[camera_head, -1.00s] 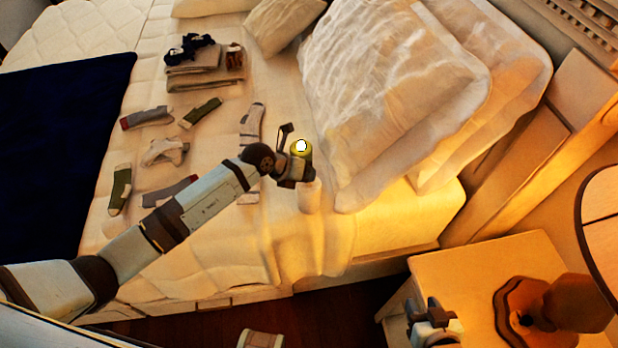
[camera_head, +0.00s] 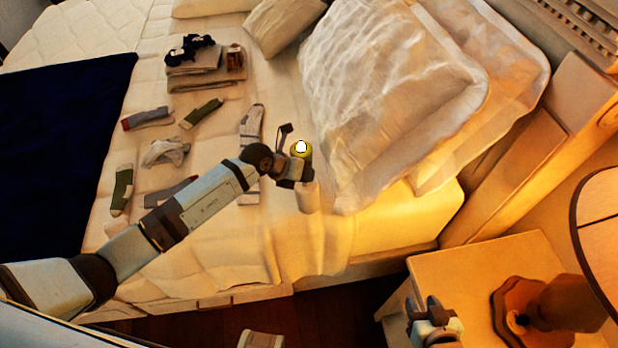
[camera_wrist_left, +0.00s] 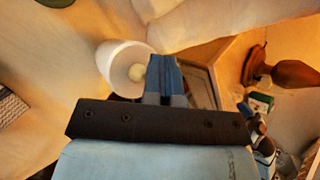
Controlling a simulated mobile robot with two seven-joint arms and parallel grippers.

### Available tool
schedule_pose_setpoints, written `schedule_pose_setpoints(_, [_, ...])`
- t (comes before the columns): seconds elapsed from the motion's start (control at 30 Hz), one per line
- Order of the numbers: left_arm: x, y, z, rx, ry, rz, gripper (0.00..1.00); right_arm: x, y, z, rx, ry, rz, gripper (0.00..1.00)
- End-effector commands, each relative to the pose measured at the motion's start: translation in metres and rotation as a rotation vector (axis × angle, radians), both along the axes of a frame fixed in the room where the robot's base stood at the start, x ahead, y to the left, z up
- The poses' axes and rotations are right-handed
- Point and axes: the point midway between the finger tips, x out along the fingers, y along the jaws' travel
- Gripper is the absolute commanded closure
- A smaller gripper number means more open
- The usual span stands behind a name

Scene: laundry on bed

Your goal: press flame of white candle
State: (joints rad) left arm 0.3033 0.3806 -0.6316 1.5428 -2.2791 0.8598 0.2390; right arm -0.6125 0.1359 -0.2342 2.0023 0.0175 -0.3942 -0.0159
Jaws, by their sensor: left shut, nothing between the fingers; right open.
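The white candle (camera_head: 307,197) is a pale cylinder on the bed near the pillows; my left gripper partly covers it in the head view. In the left wrist view it is a round white cup (camera_wrist_left: 110,62) with a pale yellowish spot inside. My left gripper (camera_head: 297,172) is over the candle in the head view. Its blue fingers (camera_wrist_left: 165,75) are shut and empty, overlapping the cup's right side; I cannot tell whether they touch it. My right gripper (camera_head: 433,310) is open by the nightstand.
The nightstand (camera_head: 450,268) holds a brown lamp (camera_head: 560,303). Several socks (camera_head: 165,152) and a folded stack (camera_head: 195,75) lie on the bed left of the arm. Large pillows (camera_head: 390,100) lie close to the candle's right. A dark blue blanket (camera_head: 60,160) covers the left.

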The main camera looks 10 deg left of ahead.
Motion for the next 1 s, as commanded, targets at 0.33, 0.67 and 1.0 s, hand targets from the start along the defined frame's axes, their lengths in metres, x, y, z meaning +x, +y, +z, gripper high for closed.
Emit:
schedule_pose_setpoints(0.33, [0.0, 0.0, 0.039, -0.001, -0.001, -0.001, 1.0, 0.0, 0.0, 0.039, 0.0, 0.0, 0.0, 0.57])
schedule_pose_setpoints(0.67, [0.0, -0.001, 0.059, -0.001, -0.002, 0.0, 1.0, 0.0, 0.0, 0.059, 0.001, -0.002, 0.001, 0.57])
schedule_pose_setpoints(1.0, [0.001, 0.0, 0.058, -0.001, -0.002, 0.0, 1.0, 0.0, 0.0, 0.056, 0.001, 0.0, 0.001, 0.57])
